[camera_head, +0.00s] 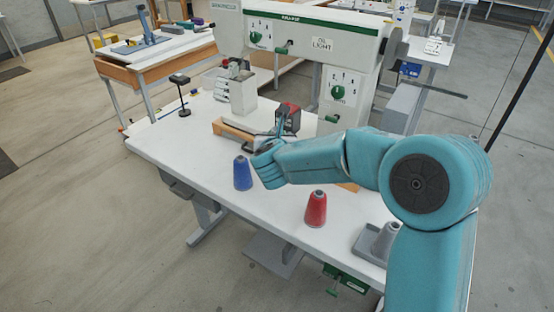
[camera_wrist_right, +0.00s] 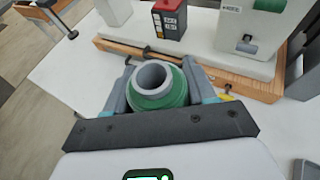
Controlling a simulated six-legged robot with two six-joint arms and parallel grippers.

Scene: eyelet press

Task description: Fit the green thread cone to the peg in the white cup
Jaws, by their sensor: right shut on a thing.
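The green thread cone (camera_wrist_right: 178,96) is between the two fingers of my right gripper (camera_wrist_right: 157,88) in the right wrist view. I look down on its open grey top, and it is roughly upright. My right arm reaches in from the right in the head view, with the right gripper (camera_head: 264,147) over the white table beyond the blue cone. The green cone is hidden there behind my wrist. I cannot make out the white cup or its peg in either view. My left gripper is not in view.
A blue cone (camera_head: 242,174) and a red cone (camera_head: 316,209) stand on the white table (camera_head: 205,171). A grey cone-shaped piece (camera_head: 384,241) stands at the front right. The green-and-white machine (camera_head: 340,85), wooden-edged base (camera_head: 236,131) and red-black box (camera_head: 288,119) are behind my gripper.

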